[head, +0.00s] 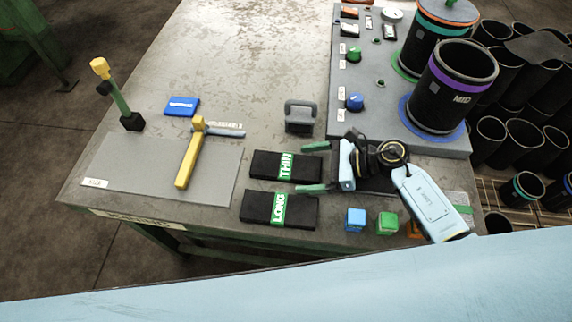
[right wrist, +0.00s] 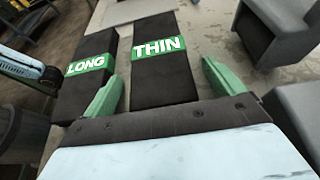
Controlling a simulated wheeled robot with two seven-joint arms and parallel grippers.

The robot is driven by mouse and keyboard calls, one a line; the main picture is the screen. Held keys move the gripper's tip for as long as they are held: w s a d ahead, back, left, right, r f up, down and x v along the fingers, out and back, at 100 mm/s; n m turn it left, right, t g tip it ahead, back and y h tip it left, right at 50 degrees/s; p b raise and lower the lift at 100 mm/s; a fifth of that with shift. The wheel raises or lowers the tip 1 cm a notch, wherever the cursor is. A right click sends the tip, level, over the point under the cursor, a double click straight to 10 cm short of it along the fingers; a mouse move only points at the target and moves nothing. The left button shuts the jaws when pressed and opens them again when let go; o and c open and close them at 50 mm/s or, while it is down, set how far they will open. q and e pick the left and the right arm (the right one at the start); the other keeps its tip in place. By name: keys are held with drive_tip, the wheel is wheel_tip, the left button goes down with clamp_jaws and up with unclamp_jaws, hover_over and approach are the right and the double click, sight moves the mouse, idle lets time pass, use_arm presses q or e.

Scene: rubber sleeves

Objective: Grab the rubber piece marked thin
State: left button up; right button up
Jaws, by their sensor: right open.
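The thin rubber piece (head: 265,164) is a flat black block with a green band reading THIN, lying on the table. It also shows in the right wrist view (right wrist: 160,85), between my fingers' directions. In the right wrist view the open fingers (right wrist: 165,85) stand on either side of the piece; contact cannot be told. The piece marked LONG (head: 252,206) lies just in front of it, parallel. My left gripper is not in view.
A blue cube (head: 355,219) and a green cube (head: 387,223) stand near the front edge. A grey block with a handle (head: 300,117) stands behind the thin piece. A yellow-handled tool (head: 190,160) lies on a grey mat (head: 120,165). Large black cylinders (head: 445,90) stand at right.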

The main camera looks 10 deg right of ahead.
drive_tip(key=c, duration=1.2)
